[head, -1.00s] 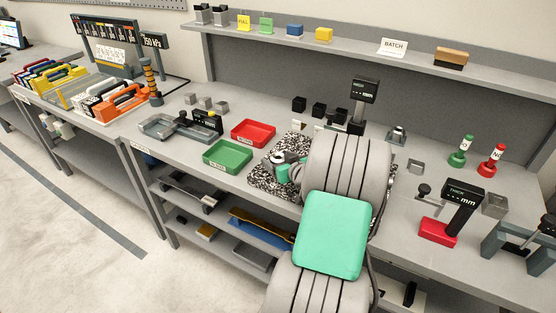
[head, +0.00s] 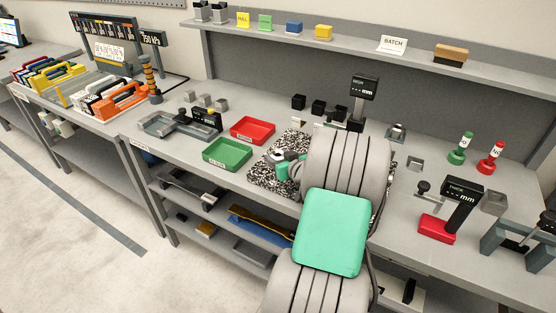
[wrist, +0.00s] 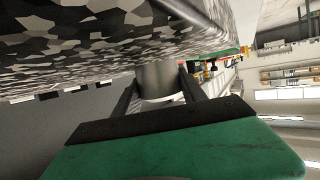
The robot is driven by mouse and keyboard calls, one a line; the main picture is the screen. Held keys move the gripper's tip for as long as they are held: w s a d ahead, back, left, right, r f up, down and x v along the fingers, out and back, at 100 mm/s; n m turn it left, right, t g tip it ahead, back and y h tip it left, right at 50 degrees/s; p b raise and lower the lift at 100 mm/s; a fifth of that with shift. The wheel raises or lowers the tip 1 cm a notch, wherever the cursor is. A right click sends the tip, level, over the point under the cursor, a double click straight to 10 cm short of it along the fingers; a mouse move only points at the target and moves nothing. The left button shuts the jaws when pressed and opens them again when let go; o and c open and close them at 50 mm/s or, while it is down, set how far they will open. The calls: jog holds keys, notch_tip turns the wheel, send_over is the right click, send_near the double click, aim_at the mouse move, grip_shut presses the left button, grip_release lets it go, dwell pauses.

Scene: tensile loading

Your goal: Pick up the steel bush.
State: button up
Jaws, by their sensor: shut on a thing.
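The steel bush (wrist: 158,82) is a short, smooth grey cylinder between the two dark fingers of my gripper (wrist: 160,76) in the wrist view. My gripper is shut on it. The bush is right at the black-and-white speckled plate, and I cannot tell whether it touches the plate or hangs just clear. In the head view my gripper (head: 279,157) is over the speckled plate (head: 262,180), low and partly hidden by my own arm. The bush cannot be made out clearly in the head view.
A green tray (head: 227,152) and a red tray (head: 253,130) lie left of the plate. Small black blocks (head: 318,107) and a black display stand (head: 363,88) are behind it. A red-based thickness gauge (head: 437,229) stands to the right.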

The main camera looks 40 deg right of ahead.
jog(key=shift+r, duration=0.15)
grip_shut()
jog(key=shift+r, duration=0.2)
notch_tip(320, 180, up, 3)
jog(key=shift+f+b, duration=0.15)
jog(key=shift+b, duration=0.6)
jog(key=s+a+r+b, duration=0.2)
jog(key=s+a+r, duration=0.2)
jog(key=s+r, duration=0.5)
jog(key=s, duration=0.4)
jog(key=shift+s+a+r+b, duration=0.15)
jog(key=shift+r+b, duration=0.15)
jog(key=shift+r, duration=0.05)
